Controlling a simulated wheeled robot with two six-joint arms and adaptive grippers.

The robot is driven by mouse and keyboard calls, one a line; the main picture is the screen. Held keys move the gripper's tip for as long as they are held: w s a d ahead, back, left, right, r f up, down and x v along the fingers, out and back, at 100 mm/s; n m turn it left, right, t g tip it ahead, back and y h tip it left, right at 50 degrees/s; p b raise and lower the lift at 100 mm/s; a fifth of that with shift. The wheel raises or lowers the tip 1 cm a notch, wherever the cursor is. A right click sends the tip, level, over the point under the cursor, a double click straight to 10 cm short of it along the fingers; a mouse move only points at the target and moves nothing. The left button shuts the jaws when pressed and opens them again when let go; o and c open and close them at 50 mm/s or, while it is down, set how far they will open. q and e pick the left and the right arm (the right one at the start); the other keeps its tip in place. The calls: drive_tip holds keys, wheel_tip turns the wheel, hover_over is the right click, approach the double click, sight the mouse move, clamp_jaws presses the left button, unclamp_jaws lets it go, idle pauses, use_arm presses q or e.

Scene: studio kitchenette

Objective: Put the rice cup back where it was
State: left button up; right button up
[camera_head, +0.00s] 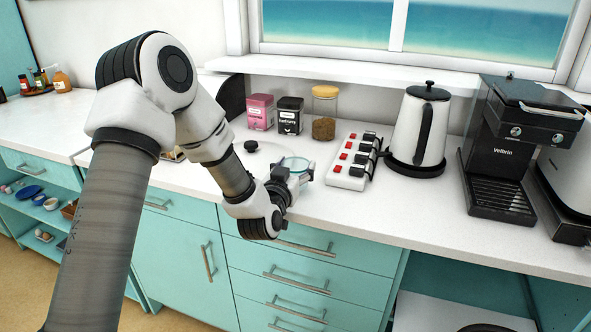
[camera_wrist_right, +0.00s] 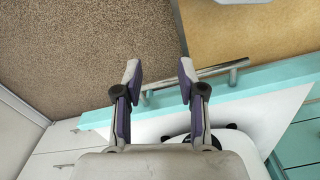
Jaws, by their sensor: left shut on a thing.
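The rice cup (camera_head: 294,163) looks like a small clear cup with a pale teal tint, near the counter's front edge in the head view. My left gripper (camera_head: 291,179) is shut on it from the front, and the fingers hide part of its side. I cannot tell whether its base touches the counter. My right gripper (camera_wrist_right: 159,71) shows only in the right wrist view. It is open and empty, with its two fingers apart above the floor and close to a drawer handle.
A power strip (camera_head: 351,161) with red switches lies just right of the cup. A kettle (camera_head: 420,128) and coffee machine (camera_head: 507,150) stand farther right. Pink tin (camera_head: 260,112), black tin (camera_head: 290,116) and jar (camera_head: 324,114) stand behind.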

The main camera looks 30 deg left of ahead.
use_arm(q)
drive_tip(key=shift+w+f, duration=0.15)
drive_tip(key=shift+f, duration=0.6)
drive_tip(key=shift+f, duration=0.1)
drive_tip(key=o, duration=1.3)
